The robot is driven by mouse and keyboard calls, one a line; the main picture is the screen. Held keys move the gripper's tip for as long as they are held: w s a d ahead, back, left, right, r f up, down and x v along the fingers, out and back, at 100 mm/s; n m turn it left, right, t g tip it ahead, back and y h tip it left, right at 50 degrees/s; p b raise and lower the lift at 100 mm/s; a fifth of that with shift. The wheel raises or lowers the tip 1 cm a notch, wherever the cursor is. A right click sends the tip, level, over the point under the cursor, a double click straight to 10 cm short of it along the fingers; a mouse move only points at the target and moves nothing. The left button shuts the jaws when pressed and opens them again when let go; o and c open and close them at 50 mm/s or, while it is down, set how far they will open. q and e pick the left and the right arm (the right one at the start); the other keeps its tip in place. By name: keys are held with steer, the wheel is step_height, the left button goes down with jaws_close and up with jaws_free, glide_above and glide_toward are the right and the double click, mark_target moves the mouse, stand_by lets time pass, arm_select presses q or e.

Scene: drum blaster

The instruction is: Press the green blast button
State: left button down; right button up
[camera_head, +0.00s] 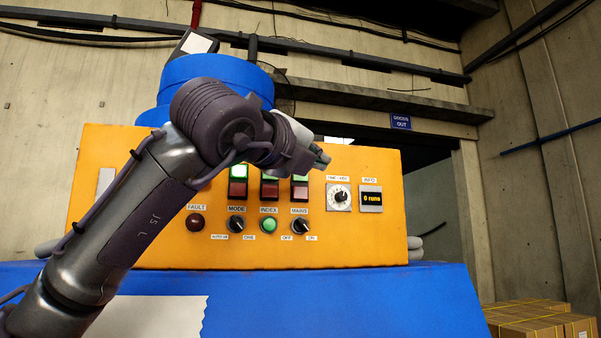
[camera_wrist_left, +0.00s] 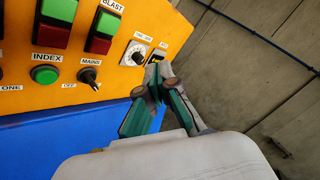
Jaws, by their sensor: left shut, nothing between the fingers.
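The green blast button (camera_wrist_left: 107,22) sits below the BLAST label in the left wrist view, with a red button (camera_wrist_left: 98,44) directly under it. In the head view the green button (camera_head: 300,178) shows at the top of the rightmost green-and-red pair, just below my gripper, which hides the label area. My left gripper (camera_head: 322,159) is shut and empty, in front of the orange panel (camera_head: 375,240). In the left wrist view its fingertips (camera_wrist_left: 159,70) meet to the right of and below the green button, overlapping the info display area. No contact with the button shows. My right gripper is not in view.
Two more green-and-red pairs (camera_head: 269,190) sit to the left. Below are a MODE switch (camera_head: 235,225), a round green INDEX button (camera_head: 268,225) and a MAINS switch (camera_head: 300,226). A dial (camera_head: 340,197) and info display (camera_head: 371,199) are right. Cardboard boxes (camera_head: 540,322) stand lower right.

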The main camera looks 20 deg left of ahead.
arm_select(q)
steer(key=w+a+p, duration=0.3)
steer(key=w+a, duration=0.1)
steer(key=w, duration=0.2)
steer(key=shift+w+a+p, duration=0.15)
steer(key=shift+w+p, duration=0.2)
steer(key=shift+p, duration=0.05)
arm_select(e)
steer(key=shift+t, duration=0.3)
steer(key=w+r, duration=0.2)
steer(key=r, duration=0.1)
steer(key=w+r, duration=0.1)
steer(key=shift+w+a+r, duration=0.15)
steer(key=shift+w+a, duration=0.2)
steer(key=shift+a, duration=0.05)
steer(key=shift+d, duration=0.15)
arm_select(q)
steer(key=shift+w, duration=0.1)
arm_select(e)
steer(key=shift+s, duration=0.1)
arm_select(q)
steer(key=shift+w+a, duration=0.2)
steer(key=shift+w, duration=0.1)
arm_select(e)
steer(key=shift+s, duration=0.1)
